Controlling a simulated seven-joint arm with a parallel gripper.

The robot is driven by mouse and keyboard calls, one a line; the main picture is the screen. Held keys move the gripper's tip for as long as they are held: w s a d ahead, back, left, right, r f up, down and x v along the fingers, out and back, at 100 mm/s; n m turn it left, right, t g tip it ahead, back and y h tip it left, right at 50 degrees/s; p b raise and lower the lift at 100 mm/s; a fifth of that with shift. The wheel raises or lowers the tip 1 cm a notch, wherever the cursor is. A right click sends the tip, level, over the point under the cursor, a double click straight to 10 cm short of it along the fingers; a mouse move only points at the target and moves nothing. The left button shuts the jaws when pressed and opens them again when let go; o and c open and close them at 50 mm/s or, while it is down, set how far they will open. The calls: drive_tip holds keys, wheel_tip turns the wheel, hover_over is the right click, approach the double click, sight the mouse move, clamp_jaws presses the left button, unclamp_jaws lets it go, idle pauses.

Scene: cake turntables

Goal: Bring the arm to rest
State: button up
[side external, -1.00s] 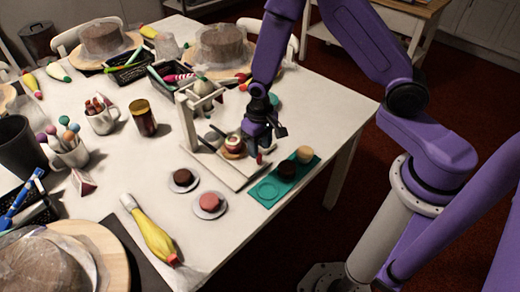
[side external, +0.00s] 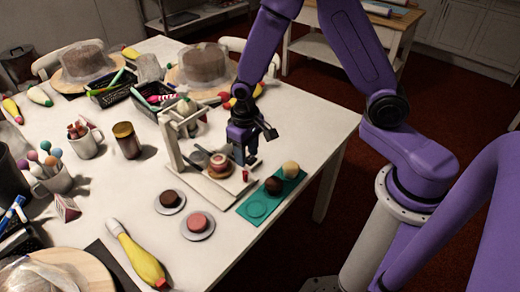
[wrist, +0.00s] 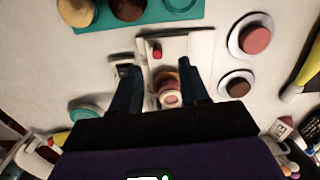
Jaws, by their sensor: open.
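My gripper (side external: 243,157) is open and points down over the white stand (side external: 213,188) on the table. In the wrist view my two dark fingers (wrist: 161,88) are spread apart. A small stacked round piece (side external: 219,165), brown and pink with a pale top, sits on the stand beside the fingers. In the wrist view it shows between them (wrist: 169,97); I cannot tell whether they touch it. A white upright frame (side external: 172,145) rises at the stand's left, and a red knob (side external: 245,175) is at its right.
A teal tray (side external: 256,209) holds a dark round piece (side external: 273,185) and a cream one (side external: 291,169). Saucers with a brown disc (side external: 170,198) and a pink disc (side external: 197,223) are in front.

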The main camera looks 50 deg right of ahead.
drive_tip(key=s+d+r+n, duration=0.2)
drive_tip(key=s+r+n, duration=0.4)
drive_tip(key=s, duration=0.5)
drive_tip(key=s+d+r+n, duration=0.2)
drive_tip(key=s+r+n, duration=0.3)
drive_tip(key=s+r, duration=0.4)
drive_tip(key=s, duration=0.3)
drive_tip(key=shift+s+r+n, duration=0.2)
drive_tip(key=shift+r+n, duration=0.15)
drive_tip(key=shift+n, duration=0.05)
